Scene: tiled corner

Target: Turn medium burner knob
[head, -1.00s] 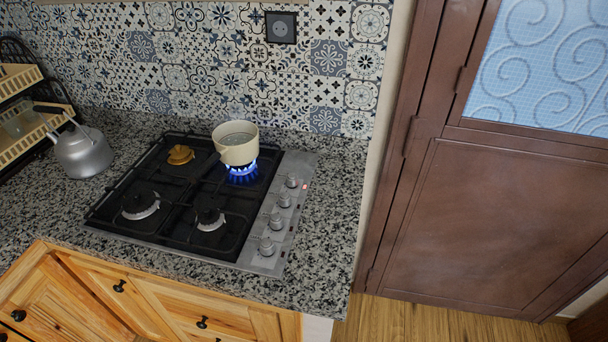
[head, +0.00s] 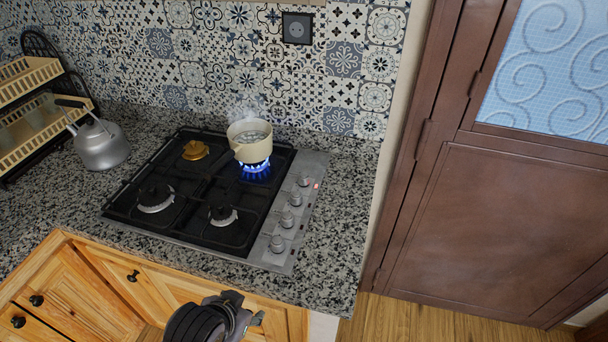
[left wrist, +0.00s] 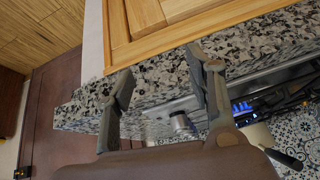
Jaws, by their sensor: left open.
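The gas cooktop (head: 303,235) has a column of several silver knobs (head: 287,219) on the steel strip along its right side. The frames do not show which knob is the medium burner's. The back right burner has a blue flame (head: 256,168) with a steaming cream pot (head: 250,140) over it. My left gripper (head: 250,318) is at the bottom of the head view, in front of the counter and apart from the knobs. In the left wrist view its jaws (left wrist: 160,65) are open and empty, with one knob (left wrist: 180,121) visible beyond, between the fingers. My right gripper is out of view.
A kettle (head: 101,145) and a dish rack (head: 45,118) stand on the granite counter (head: 345,215) at left. Wooden cabinets (head: 100,290) are below the counter edge. A brown door (head: 500,230) is at right. The counter right of the cooktop is clear.

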